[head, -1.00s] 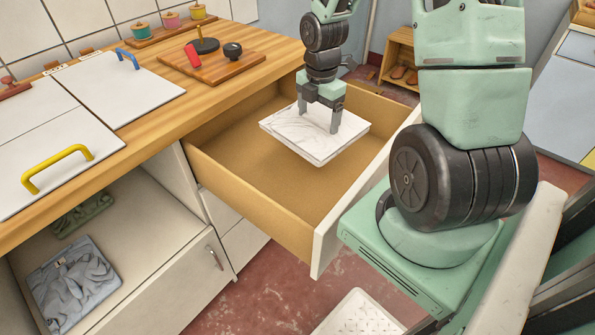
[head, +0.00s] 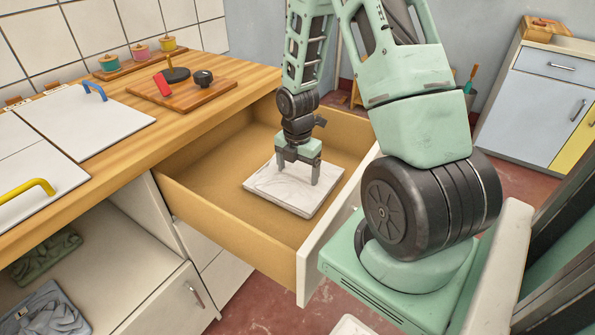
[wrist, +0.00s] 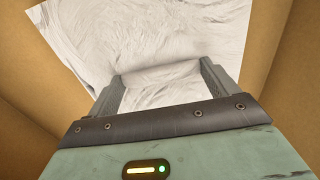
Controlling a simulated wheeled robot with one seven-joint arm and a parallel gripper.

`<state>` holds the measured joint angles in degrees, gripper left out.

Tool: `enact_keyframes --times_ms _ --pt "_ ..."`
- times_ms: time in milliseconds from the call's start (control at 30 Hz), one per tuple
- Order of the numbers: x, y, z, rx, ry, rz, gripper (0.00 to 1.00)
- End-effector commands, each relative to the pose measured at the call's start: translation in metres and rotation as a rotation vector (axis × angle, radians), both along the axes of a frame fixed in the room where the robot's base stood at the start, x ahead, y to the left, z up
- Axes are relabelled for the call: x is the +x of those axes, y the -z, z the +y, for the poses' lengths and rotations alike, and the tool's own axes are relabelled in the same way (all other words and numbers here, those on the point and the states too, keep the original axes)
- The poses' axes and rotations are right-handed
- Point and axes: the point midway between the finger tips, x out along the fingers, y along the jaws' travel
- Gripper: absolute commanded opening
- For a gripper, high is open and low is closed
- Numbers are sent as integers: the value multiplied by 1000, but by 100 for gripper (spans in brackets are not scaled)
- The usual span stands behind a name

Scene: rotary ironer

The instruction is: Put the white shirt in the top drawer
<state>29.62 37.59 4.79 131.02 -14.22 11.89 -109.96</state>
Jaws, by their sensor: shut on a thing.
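The white shirt (head: 272,192) is a flat folded bundle inside the open top drawer (head: 185,208), low over its floor; I cannot tell whether it touches the floor. My gripper (head: 298,175) points down and is shut on the shirt. In the wrist view the shirt (wrist: 150,40) lies between and beyond the two fingers (wrist: 160,84), with a fold raised between them. The drawer's brown walls (wrist: 285,100) show around it. The drawer is pulled out from under the wooden counter.
The counter holds a wooden board (head: 190,93) with a red and a black item, and white lids with a yellow handle (head: 25,190) and a blue handle (head: 95,90). A grey folded garment (head: 45,312) lies in the open cabinet below. The drawer's left part is free.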

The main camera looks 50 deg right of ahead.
Motion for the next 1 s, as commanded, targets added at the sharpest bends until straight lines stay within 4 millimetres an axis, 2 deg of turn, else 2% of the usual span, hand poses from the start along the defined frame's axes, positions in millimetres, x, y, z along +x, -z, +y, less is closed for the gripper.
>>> enact_keyframes --times_ms 300,333,367,567,700,867,1000 --pt "0 3 0 0 2 -1 58" --pt "0 2 0 -1 2 -1 94" --pt "0 2 0 -1 2 -1 100" --pt "0 2 0 -1 2 -1 100" --pt "1 -6 -1 -1 2 -4 100" --pt "1 -33 -1 -2 3 -5 100" --pt "1 -64 -2 -2 4 -5 100"
